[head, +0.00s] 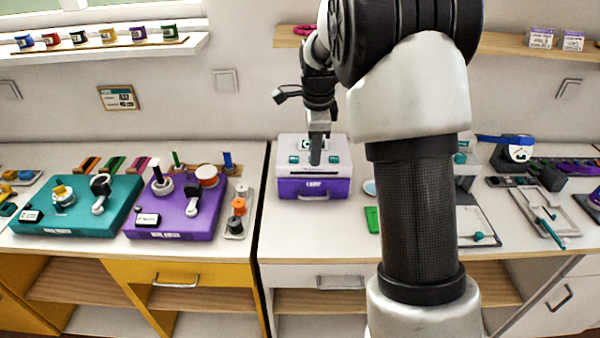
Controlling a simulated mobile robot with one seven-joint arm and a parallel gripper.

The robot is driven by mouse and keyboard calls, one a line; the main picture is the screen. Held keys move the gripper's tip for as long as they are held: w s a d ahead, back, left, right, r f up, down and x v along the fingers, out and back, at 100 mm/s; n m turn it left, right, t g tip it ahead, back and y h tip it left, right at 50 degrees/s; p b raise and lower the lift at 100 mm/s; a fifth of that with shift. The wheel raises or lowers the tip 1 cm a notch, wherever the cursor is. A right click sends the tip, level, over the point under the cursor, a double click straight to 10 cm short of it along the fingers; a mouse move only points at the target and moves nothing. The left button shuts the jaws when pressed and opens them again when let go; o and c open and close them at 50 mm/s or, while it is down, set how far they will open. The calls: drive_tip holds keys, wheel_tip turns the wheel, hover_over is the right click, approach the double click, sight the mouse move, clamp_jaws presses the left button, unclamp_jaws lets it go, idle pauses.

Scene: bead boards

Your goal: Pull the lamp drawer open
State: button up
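The lamp drawer (288,188) is the purple front of a small white and purple box (342,150) on the counter, with a white label and a pale handle (313,197). The drawer front looks flush with the box, so it appears closed. My gripper (316,158) points down over the top of the box, behind the drawer handle as seen from here. Its fingers overlap in this view, so their gap is hidden. I cannot tell whether the fingertips touch the box top.
A purple board (176,219) and a teal board (75,222) with parts lie left. A grey tray (238,222) stands beside the purple board. A green block (373,220) lies right of the box. The counter before the drawer is clear. My arm hides the counter right of centre.

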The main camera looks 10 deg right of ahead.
sight(312, 197)
drive_tip(key=w+f, duration=0.1)
drive_tip(key=f, duration=0.5)
drive_tip(key=w+f, duration=0.1)
drive_tip(key=f, duration=0.5)
drive_tip(key=w+f+b, duration=0.1)
drive_tip(key=f, duration=0.5)
drive_tip(key=shift+w+d, duration=0.3)
drive_tip(key=shift+d, duration=0.05)
clamp_jaws()
